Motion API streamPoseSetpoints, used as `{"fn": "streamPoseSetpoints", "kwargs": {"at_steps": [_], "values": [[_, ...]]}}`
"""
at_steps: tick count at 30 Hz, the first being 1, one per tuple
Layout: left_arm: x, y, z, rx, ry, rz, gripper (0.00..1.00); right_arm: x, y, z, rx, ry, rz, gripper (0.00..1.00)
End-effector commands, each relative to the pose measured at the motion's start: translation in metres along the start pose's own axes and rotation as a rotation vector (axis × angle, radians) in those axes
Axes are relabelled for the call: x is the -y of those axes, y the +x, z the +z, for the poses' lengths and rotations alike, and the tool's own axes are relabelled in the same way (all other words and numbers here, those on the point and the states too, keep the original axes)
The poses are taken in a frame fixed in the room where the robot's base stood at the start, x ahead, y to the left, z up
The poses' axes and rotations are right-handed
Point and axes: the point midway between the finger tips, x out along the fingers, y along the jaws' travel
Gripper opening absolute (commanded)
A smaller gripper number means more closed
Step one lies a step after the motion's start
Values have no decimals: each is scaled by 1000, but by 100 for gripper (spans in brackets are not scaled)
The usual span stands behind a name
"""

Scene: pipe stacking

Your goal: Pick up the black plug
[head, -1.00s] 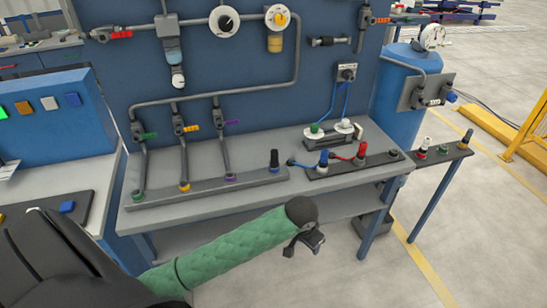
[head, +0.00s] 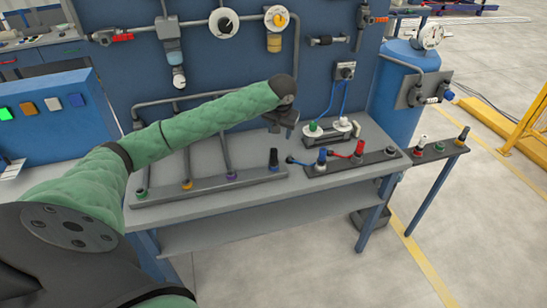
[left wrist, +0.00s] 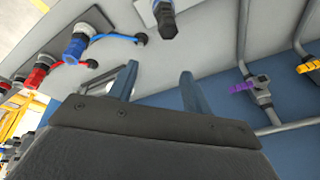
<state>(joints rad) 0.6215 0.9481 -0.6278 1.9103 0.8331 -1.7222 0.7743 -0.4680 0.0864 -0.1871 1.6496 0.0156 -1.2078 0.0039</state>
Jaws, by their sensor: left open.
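The black plug (head: 274,158) stands upright at the right end of a long grey rail (head: 215,186) on the bench. In the left wrist view a dark plug (left wrist: 166,19) at the top edge appears to be the same one, partly cut off. My left gripper (head: 284,127) hangs above and slightly behind it in the head view, apart from it. In the left wrist view its two fingers (left wrist: 158,82) are spread with nothing between them. My right gripper is not in view.
Right of the black plug, a dark strip (head: 345,167) holds a blue plug (head: 321,158) and a red plug (head: 359,149) with cables. Grey pipes rise from the rail on the left. A blue panel (head: 240,70) with gauges stands behind. The bench front is clear.

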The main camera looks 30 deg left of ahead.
Motion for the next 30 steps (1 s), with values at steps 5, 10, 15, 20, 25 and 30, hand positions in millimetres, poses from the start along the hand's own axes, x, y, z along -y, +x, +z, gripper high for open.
{"fn": "streamPoseSetpoints", "kwargs": {"at_steps": [5,10,15,20,25,30], "values": [[9,0,-1,54,-188,13,49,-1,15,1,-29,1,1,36],[8,6,6,118,-389,26,49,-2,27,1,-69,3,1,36],[8,13,14,202,-635,26,49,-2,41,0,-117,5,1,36],[8,17,20,273,-838,12,49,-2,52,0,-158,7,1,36],[8,19,24,307,-934,1,49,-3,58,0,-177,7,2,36],[6,32,28,314,-948,-3,49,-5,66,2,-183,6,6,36]]}}
